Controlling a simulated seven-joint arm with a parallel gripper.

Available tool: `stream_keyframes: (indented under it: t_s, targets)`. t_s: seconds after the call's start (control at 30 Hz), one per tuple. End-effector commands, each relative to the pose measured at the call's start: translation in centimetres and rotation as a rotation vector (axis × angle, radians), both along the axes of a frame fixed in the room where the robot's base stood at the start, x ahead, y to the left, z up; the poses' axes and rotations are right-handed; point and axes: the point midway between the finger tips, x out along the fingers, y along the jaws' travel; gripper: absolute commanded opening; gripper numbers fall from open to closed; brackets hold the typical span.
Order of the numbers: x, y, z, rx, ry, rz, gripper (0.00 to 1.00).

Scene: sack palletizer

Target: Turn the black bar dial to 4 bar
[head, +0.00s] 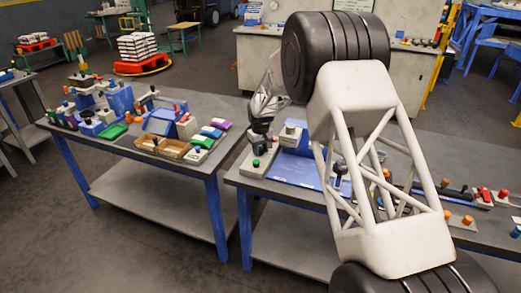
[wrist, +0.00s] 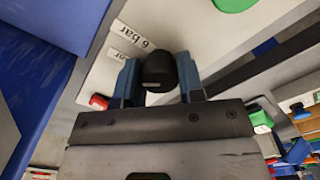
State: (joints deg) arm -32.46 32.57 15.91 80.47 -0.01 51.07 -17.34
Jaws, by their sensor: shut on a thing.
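The black bar dial (wrist: 158,70) stands on a pale panel (wrist: 100,75) in the wrist view. The blue fingers of my gripper (wrist: 158,78) lie on either side of it and are shut on it. A label reading "6 bar" (wrist: 132,34) is on the panel beyond the dial, to its left. A second label (wrist: 124,60) sits closer to the left finger, and only "bar" can be read. A small light mark shows on the dial's near side. In the head view my gripper (head: 262,138) points down at a small pale box (head: 262,160), and the dial cannot be made out.
A green button (wrist: 235,4) is at the top of the wrist view. A red part (wrist: 98,102) lies left of the gripper. In the head view a blue board (head: 295,170) is right of the box, and the left table (head: 130,150) holds many items.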

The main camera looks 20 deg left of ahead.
Motion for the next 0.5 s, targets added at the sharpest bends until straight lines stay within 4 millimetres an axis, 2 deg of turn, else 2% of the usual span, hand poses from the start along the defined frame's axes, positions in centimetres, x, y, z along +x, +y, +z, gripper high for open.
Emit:
stream_keyframes:
  t_s: [0.47, 0.5]
  targets:
    - [-0.02, -0.04, -0.03, -0.001, 0.001, 0.025, 0.12]
    - [-0.02, -0.04, -0.03, -0.001, 0.001, 0.025, 0.37]
